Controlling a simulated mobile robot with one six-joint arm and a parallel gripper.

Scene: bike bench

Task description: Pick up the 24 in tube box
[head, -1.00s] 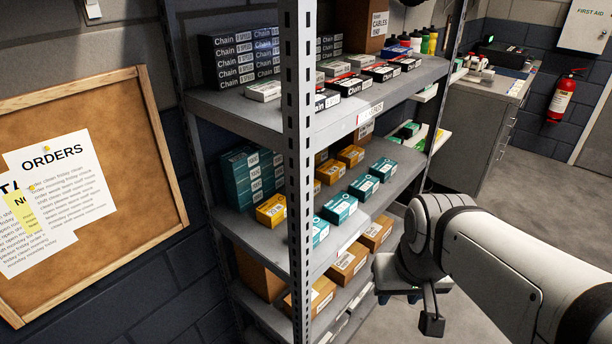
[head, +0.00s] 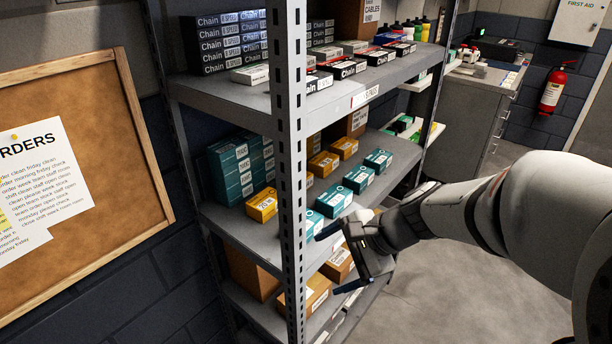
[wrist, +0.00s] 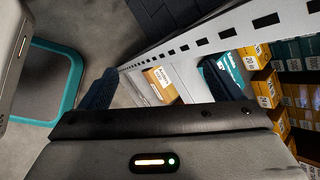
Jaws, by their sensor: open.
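Teal boxes (head: 334,200) and yellow boxes (head: 262,205) with white labels stand on the middle shelf (head: 240,225) in the head view. In the wrist view yellow boxes (wrist: 262,88) show at the right, with a teal box (wrist: 225,80) partly hidden behind a finger. My gripper (head: 340,260) is open and empty at the shelf's front edge, beside and a little below the front teal boxes. In the wrist view its fingers (wrist: 158,88) stand wide apart.
A perforated steel post (head: 290,150) stands left of my gripper and also crosses the wrist view. Brown cartons (head: 318,290) sit on the shelf below. The floor (head: 450,270) at right is clear.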

